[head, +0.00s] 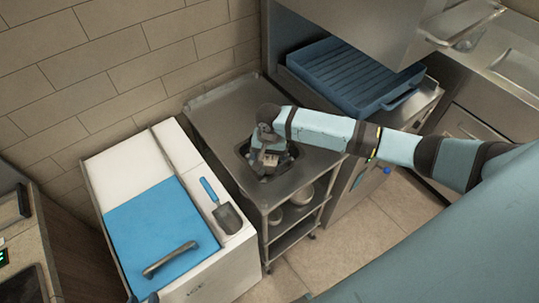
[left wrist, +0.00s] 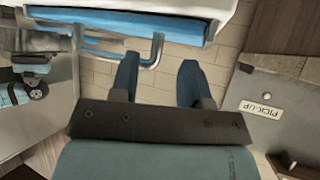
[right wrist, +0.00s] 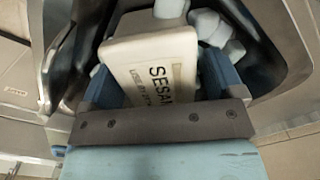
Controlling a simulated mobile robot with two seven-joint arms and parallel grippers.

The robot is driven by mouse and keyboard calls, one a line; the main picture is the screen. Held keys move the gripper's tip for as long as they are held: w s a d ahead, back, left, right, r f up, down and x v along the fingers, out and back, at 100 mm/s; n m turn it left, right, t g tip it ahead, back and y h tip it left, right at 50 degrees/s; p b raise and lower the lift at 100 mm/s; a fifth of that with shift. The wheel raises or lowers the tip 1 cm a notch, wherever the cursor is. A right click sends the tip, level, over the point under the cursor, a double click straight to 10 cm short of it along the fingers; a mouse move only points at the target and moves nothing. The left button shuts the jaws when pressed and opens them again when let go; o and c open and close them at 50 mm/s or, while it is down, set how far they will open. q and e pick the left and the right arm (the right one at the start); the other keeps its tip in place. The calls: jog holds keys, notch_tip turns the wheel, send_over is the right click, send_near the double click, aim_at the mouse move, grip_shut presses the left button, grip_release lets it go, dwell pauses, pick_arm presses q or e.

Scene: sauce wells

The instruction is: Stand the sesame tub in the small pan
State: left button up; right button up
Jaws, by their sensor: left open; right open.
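The cream sesame tub (right wrist: 155,65), with black lettering, sits tilted among pale ice cubes in a dark recessed well (right wrist: 262,65) in the right wrist view. In the head view the well (head: 243,149) is in the steel cart top, and the tub is mostly covered by my right gripper (head: 268,160). The fingers of my right gripper (right wrist: 160,85) are open, one on each side of the tub; I cannot tell whether they touch it. My left gripper (left wrist: 157,80) is open and empty above the floor in the left wrist view. I cannot make out a separate small pan.
A white ice bin (head: 235,255) with a blue lid (head: 155,228) and a scoop (head: 222,208) stands left of the cart (head: 215,105). A blue rack (head: 350,75) is at the back right. A counter with a PICK-UP sign (left wrist: 259,109) shows in the left wrist view.

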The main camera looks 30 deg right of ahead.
notch_tip(320, 180, up, 12)
dwell(0.4)
jog(key=shift+f, duration=0.1)
dwell(0.3)
